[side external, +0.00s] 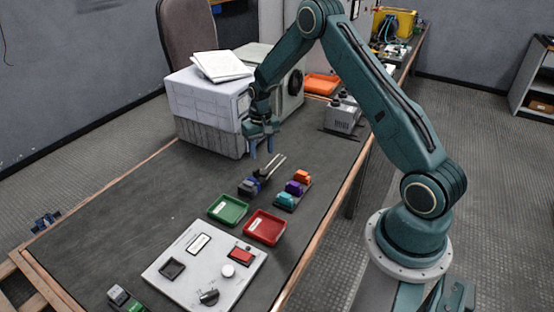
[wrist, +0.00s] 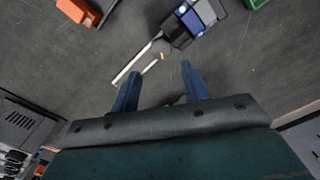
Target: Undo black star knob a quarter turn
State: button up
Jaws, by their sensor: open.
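A black knob (side external: 209,297), which looks like the star knob, sits near the front edge of a light grey panel (side external: 180,262) on the table. Its lobes and exact angle are too small to make out. My gripper (side external: 262,152) is open and empty, pointing down above the far part of the table. It is well away from the knob. In the wrist view my gripper's two blue fingers (wrist: 160,72) are apart with nothing between them. The knob and the panel are not in the wrist view.
The panel also carries a white round knob (side external: 228,271) and a red block (side external: 241,255). Green (side external: 228,209) and red (side external: 264,227) trays lie between my gripper and the panel. A blue-and-black device with metal prongs (side external: 252,185) stands near my gripper.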

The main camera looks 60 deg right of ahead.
aim_at(263, 171)
jog(key=n, duration=0.5)
jog(key=shift+r+n, duration=0.2)
jog(key=shift+n, duration=0.2)
jog(key=n, duration=1)
jog(key=r+n, duration=0.1)
jog(key=n, duration=0.4)
jog(key=shift+s, duration=0.1)
jog(key=shift+f, duration=0.15)
jog(key=shift+f, duration=4.3)
jog(key=shift+c, duration=0.3)
jog(key=c, duration=0.8)
